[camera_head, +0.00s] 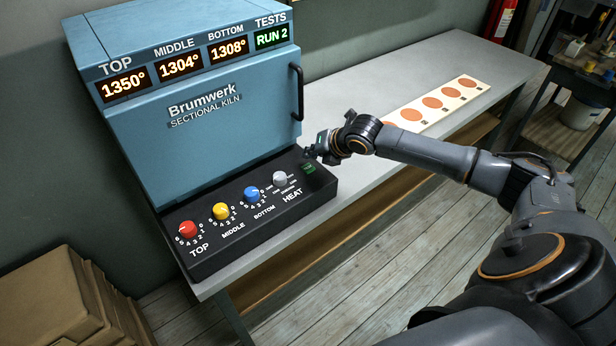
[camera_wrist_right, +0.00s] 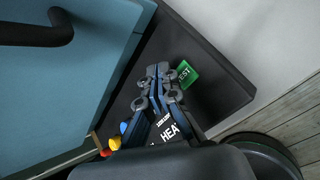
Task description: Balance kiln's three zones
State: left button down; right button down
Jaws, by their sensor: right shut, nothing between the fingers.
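The blue kiln (camera_head: 205,135) stands on a grey bench. Its displays read TOP 1350°, MIDDLE 1304°, BOTTOM 1308° and TESTS RUN 2. On the black panel (camera_head: 270,222) are a red TOP knob (camera_head: 187,229), a yellow MIDDLE knob (camera_head: 221,211), a blue BOTTOM knob (camera_head: 252,194) and a grey HEAT knob (camera_head: 280,178). A green TEST button (camera_head: 308,168) is at the panel's right end; it also shows in the right wrist view (camera_wrist_right: 187,73). My right gripper (camera_head: 309,153) is shut and empty, close to the button; contact cannot be told. My left gripper is not in view.
A black door handle (camera_head: 297,92) juts out near my right gripper. A white strip with orange discs (camera_head: 432,104) lies on the bench (camera_head: 385,75) to the right. Cardboard boxes (camera_head: 55,300) are at the lower left. A fire extinguisher (camera_head: 500,18) hangs at the back.

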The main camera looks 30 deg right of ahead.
aim_at(302, 165)
jog(key=shift+f, duration=0.95)
jog(key=shift+f, duration=0.1)
dwell(0.6)
jog(key=shift+f, duration=0.35)
jog(key=shift+f, duration=0.4)
dwell(0.8)
jog(key=shift+r+p, duration=0.7)
jog(key=shift+r, duration=0.15)
